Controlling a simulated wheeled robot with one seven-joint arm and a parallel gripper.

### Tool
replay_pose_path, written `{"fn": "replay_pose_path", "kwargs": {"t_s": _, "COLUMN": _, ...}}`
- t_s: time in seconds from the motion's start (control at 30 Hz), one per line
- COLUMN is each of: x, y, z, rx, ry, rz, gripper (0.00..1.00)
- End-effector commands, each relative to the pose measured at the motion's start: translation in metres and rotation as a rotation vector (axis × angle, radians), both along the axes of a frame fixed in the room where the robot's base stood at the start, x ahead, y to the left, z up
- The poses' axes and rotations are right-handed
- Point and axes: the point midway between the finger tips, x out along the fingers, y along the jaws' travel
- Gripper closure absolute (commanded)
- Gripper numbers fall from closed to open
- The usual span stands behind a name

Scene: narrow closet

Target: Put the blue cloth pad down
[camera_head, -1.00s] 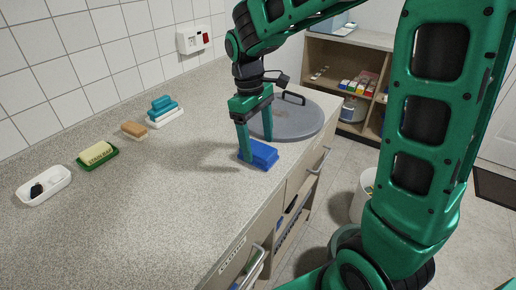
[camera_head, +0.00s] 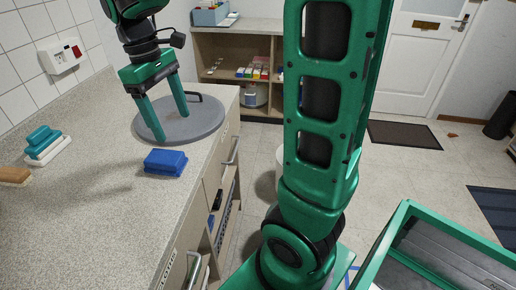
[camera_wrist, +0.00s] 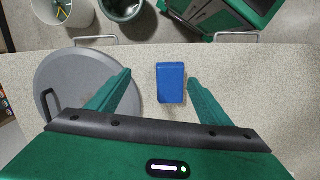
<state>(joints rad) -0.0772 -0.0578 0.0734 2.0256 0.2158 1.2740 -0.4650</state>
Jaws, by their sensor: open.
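The blue cloth pad (camera_head: 166,162) lies flat on the speckled grey worktop (camera_head: 100,215), near its front edge and just in front of the round grey lid. My gripper (camera_head: 174,125) is open and empty, raised above the pad and the lid. In the wrist view the pad (camera_wrist: 171,83) shows between the two spread green fingers (camera_wrist: 160,78), touching neither.
A round grey lid (camera_head: 205,125) with a dark handle lies behind the pad. A brush (camera_head: 14,175) and a stacked teal and white item (camera_head: 42,143) are at the left. Drawer handles (camera_head: 233,151) stick out from the front. The worktop left of the pad is clear.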

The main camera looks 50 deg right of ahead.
Motion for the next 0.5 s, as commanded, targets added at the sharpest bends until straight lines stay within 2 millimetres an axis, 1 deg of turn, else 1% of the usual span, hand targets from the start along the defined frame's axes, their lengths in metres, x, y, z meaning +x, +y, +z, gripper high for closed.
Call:
{"fn": "replay_pose_path", "kwargs": {"t_s": 0.03, "x": -0.02, "y": -0.024, "z": -0.002, "rx": -0.007, "ry": -0.015, "rz": -0.093, "gripper": 0.27}}
{"fn": "replay_pose_path", "kwargs": {"t_s": 0.07, "x": -0.031, "y": -0.038, "z": -0.004, "rx": -0.01, "ry": -0.025, "rz": -0.151, "gripper": 0.27}}
{"fn": "replay_pose_path", "kwargs": {"t_s": 0.1, "x": -0.049, "y": -0.056, "z": -0.008, "rx": -0.014, "ry": -0.037, "rz": -0.234, "gripper": 0.27}}
{"fn": "replay_pose_path", "kwargs": {"t_s": 0.17, "x": -0.076, "y": -0.079, "z": -0.016, "rx": -0.016, "ry": -0.056, "rz": -0.358, "gripper": 0.27}}
{"fn": "replay_pose_path", "kwargs": {"t_s": 0.2, "x": -0.095, "y": -0.092, "z": -0.022, "rx": -0.016, "ry": -0.067, "rz": -0.44, "gripper": 0.27}}
{"fn": "replay_pose_path", "kwargs": {"t_s": 0.27, "x": -0.122, "y": -0.108, "z": -0.032, "rx": -0.012, "ry": -0.082, "rz": -0.556, "gripper": 0.27}}
{"fn": "replay_pose_path", "kwargs": {"t_s": 0.3, "x": -0.139, "y": -0.116, "z": -0.039, "rx": -0.008, "ry": -0.092, "rz": -0.628, "gripper": 0.27}}
{"fn": "replay_pose_path", "kwargs": {"t_s": 0.4, "x": -0.176, "y": -0.128, "z": -0.055, "rx": 0.006, "ry": -0.11, "rz": -0.783, "gripper": 0.27}}
{"fn": "replay_pose_path", "kwargs": {"t_s": 0.5, "x": -0.201, "y": -0.133, "z": -0.068, "rx": 0.018, "ry": -0.122, "rz": -0.89, "gripper": 0.27}}
